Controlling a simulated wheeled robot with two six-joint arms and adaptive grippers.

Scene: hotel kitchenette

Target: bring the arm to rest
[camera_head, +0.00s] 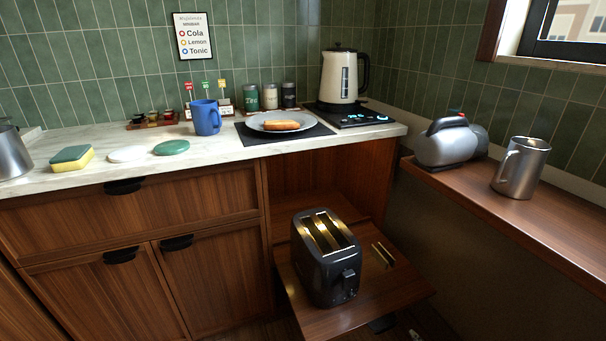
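Neither of my grippers shows in the head view, and no arm of mine can be made out. The task names no object. A dark toaster (326,258) stands on a low wooden pull-out shelf (385,296) in front of the open cabinet bay. A plate (281,122) with a bread-like piece (282,125) on it sits on a dark mat (247,135) on the counter. A blue mug (206,118) stands to the left of the mat.
A cream kettle (339,78) stands on a black base (352,117). A sponge (71,158), a white disc (127,154) and a green disc (171,147) lie on the counter. A silver appliance (449,142) and a metal pitcher (520,168) stand on the right ledge.

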